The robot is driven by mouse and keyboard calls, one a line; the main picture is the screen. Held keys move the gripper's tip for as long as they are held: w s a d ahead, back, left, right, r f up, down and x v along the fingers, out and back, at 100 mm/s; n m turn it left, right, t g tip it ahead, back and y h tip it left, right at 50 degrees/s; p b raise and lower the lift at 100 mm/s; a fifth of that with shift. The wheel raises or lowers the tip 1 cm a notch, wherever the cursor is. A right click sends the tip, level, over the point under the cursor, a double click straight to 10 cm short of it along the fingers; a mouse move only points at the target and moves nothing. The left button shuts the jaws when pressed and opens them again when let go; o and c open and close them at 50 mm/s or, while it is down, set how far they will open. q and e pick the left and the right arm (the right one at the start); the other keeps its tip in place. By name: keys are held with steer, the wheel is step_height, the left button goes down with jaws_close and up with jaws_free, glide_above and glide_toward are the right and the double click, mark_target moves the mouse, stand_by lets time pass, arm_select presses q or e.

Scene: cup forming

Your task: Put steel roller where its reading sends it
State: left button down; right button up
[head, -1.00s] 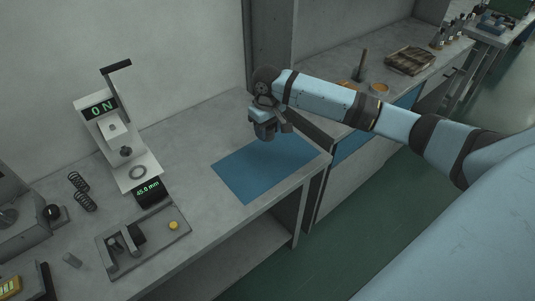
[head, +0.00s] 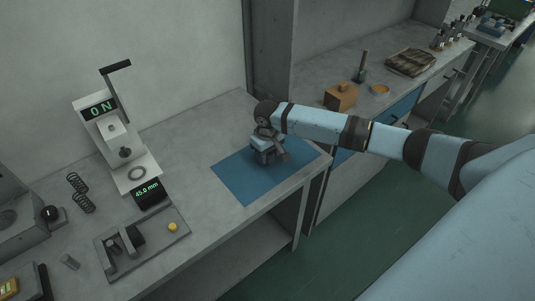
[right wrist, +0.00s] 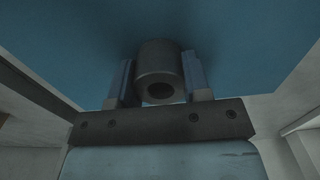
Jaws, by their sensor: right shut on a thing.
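The steel roller (right wrist: 160,72) is a dark grey hollow cylinder with a round bore. My right gripper (right wrist: 160,80) is shut on it, one finger on each side. In the head view my right gripper (head: 268,158) is low over the blue mat (head: 240,184), and the roller is largely hidden there by the gripper. I cannot tell whether the roller touches the mat. A gauge with a fixed jaw and yellow button (head: 173,227) stands at the lower left, and its display (head: 148,191) reads 45.0 mm. My left gripper is not in view.
A wooden box (head: 341,96) and a round dish (head: 380,90) stand on the counter behind. The bench between gauge and mat is clear.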

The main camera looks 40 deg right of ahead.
steer(key=shift+f, duration=0.1)
steer(key=o, duration=1)
steer(key=shift+c, duration=0.2)
steer(key=shift+r, duration=0.25)
step_height(320, 180, up, 12)
steer(key=shift+p, duration=0.4)
steer(key=shift+f, duration=0.15)
